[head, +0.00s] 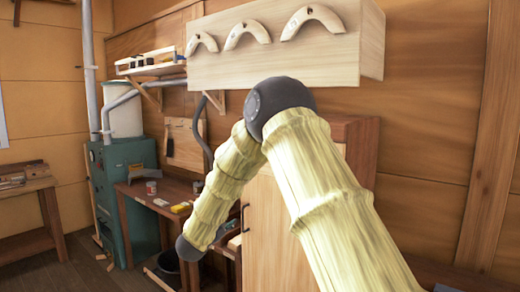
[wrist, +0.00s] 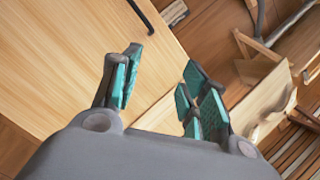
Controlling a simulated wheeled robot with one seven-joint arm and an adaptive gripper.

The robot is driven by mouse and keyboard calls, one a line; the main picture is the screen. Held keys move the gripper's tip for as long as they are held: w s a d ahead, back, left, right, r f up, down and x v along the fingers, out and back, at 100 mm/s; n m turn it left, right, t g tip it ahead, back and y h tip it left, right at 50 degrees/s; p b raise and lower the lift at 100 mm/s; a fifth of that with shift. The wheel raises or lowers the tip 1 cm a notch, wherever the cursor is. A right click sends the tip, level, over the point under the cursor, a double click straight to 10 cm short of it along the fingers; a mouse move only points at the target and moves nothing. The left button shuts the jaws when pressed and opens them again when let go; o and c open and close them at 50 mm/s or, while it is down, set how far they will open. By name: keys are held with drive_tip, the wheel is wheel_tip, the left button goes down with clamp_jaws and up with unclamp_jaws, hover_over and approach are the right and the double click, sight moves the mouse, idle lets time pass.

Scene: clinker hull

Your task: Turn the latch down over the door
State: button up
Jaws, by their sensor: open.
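The pale wooden cabinet door (head: 272,235) stands behind my arm in the head view, and its upper part is covered by the arm. A dark curved handle (head: 244,217) is on its left side. In the wrist view the pale wood panel (wrist: 70,60) fills the left, with a dark handle (wrist: 140,14) at the top. My gripper (wrist: 162,77) is open and empty, its green-padded fingers spread in front of the panel's edge. I cannot make out the latch in either view.
A wooden wall box with curved pale pieces (head: 300,55) hangs above my arm. Left of the cabinet is a workbench (head: 140,200) with small items, and a green machine (head: 125,180) beyond. Floor shows at lower left.

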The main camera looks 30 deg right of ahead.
drive_tip(key=s+d+r+m+g+h+p, duration=0.1)
drive_tip(key=d+r+m+g+h, duration=0.35)
drive_tip(key=r, duration=1.05)
drive_tip(key=s+d+r+m+g+p, duration=0.15)
drive_tip(key=r+m, duration=0.55)
drive_tip(key=r, duration=0.8)
drive_tip(key=w+p+x, duration=0.1)
drive_tip(key=p+x, duration=0.4)
drive_tip(key=x, duration=0.6)
drive_tip(key=shift+a+t, duration=0.2)
drive_tip(key=shift+t, duration=0.2)
drive_tip(key=shift+r, duration=0.1)
clamp_jaws()
